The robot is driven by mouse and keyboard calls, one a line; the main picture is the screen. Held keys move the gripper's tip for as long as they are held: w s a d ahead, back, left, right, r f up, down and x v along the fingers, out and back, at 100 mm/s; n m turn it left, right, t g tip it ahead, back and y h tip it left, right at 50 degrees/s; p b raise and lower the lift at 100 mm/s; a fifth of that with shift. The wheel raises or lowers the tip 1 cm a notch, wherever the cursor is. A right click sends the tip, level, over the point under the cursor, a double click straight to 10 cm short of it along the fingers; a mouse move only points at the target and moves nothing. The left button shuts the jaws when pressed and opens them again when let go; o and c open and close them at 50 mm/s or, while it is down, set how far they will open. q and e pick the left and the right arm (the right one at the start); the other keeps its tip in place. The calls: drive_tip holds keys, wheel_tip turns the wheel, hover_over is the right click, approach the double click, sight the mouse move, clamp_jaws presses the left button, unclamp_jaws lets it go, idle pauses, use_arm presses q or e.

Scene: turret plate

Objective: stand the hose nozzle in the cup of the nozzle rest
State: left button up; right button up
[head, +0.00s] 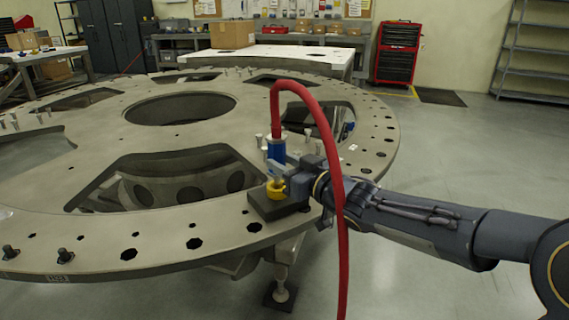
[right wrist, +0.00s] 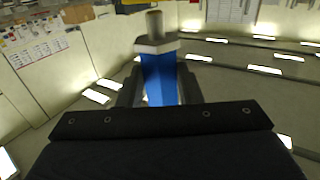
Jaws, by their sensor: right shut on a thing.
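The hose nozzle (head: 276,150) is blue, with a red hose (head: 318,112) rising from its top and looping over to the right. My right gripper (head: 279,168) is shut on the nozzle and holds it roughly upright. The nozzle rest (head: 266,207) is a dark block with a yellow cup (head: 276,190), just below the gripper. In the right wrist view the nozzle (right wrist: 160,78) sits between the fingers (right wrist: 158,92), its metal tip free of them. A yellow edge (right wrist: 135,2), probably the cup, lies near that tip; I cannot tell whether they touch. My left gripper is out of view.
The rest stands on the front right rim of a large grey turret plate (head: 160,232) with several openings and bolt holes. Upright pins (head: 308,140) stand close behind the gripper. The hose hangs in front of my right arm. Open floor (head: 440,135) lies to the right.

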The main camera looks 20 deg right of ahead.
drive_tip(key=shift+f+b, duration=1.4)
drive_tip(key=shift+f, duration=0.3)
idle(1.4)
drive_tip(key=o, duration=1.2)
